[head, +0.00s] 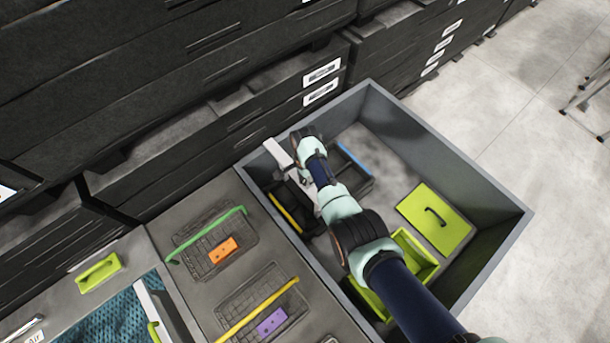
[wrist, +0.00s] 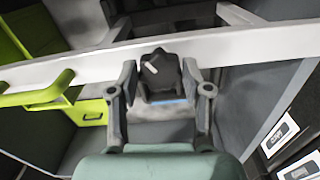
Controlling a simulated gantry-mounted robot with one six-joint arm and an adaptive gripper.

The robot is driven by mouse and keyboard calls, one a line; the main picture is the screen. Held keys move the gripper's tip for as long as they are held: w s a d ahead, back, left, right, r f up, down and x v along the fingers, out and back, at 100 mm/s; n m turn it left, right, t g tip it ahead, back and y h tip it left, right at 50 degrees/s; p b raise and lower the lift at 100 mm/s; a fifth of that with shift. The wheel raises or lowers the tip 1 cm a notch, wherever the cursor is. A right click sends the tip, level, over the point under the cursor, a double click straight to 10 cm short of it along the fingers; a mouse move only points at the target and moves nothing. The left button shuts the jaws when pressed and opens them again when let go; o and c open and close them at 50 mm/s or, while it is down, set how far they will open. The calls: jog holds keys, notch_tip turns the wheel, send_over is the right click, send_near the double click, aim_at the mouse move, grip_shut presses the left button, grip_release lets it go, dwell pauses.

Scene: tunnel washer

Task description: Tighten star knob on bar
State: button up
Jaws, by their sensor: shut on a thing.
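The star knob (wrist: 157,65) is dark with a pale mark on its face, and it sits against the pale bar (wrist: 240,47) in the wrist view. My gripper (wrist: 162,84) has one finger on each side of the knob and is shut on it. The bar crosses the wrist view from left to right behind the fingers. In the head view the bar (head: 277,153) shows over the left wall of a large grey bin, beside the end of my arm. My wrist hides the knob and fingertips there.
The grey bin (head: 470,160) surrounds my arm and holds a lime lid (head: 434,218), a lime box (head: 412,250) and dark trays. A lime handle (wrist: 38,93) is left of my gripper. Wire baskets (head: 215,240) stand on the left counter; dark drawers (head: 190,70) line the back.

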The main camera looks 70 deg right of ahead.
jog(key=m, duration=0.6)
jog(key=shift+m, duration=0.3)
dwell(0.4)
jog(key=o, duration=1.2)
jog(key=shift+c, duration=0.2)
notch_tip(320, 180, up, 12)
